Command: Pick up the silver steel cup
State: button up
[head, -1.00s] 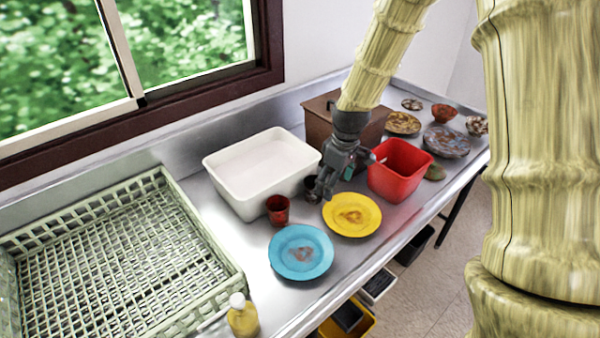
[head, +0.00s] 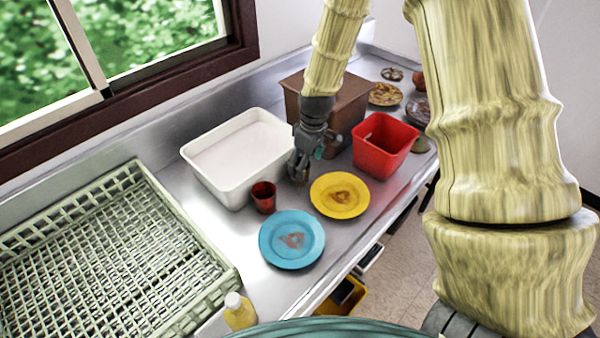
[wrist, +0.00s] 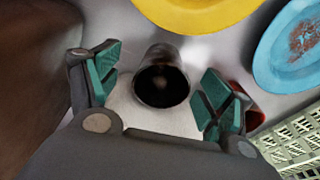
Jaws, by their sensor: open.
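The silver steel cup (wrist: 162,78) stands upright on the counter in the wrist view, its dark mouth facing the camera. My gripper (wrist: 158,95) is open, with one green-padded finger on each side of the cup. The fingers do not visibly touch it. In the head view my gripper (head: 299,172) is low over the counter between the white basin and the yellow plate, and it hides most or all of the cup there.
A red cup (head: 264,196) stands close to the left of my gripper. The white basin (head: 228,190), yellow plate (head: 325,204), blue plate (head: 278,252), red bin (head: 380,158) and brown box (head: 345,108) surround it. A dish rack (head: 205,290) fills the left side.

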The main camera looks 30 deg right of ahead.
aim_at(297, 182)
jog(key=shift+w+a+f, duration=0.15)
jog(key=shift+w+f, duration=0.45)
jog(key=shift+w, duration=0.25)
jog(key=shift+s+a+f+p, duration=0.3)
jog(key=shift+s+a+p, duration=0.1)
jog(key=shift+s+p, duration=0.35)
jog(key=shift+w+a+f+p, duration=0.1)
jog(key=shift+w+f+p, duration=0.05)
jog(key=shift+f+p, duration=0.15)
jog(key=f, duration=0.1)
jog(key=w+f, duration=0.1)
jog(key=f, duration=0.1)
jog(key=shift+w+a+p, duration=0.1)
jog(key=shift+w+p, duration=0.15)
jog(key=shift+p, duration=0.05)
jog(key=shift+s+r, duration=0.1)
jog(key=shift+s, duration=0.2)
jog(key=shift+w, duration=0.15)
jog(key=shift+c, duration=1)
jog(key=c, duration=0.9)
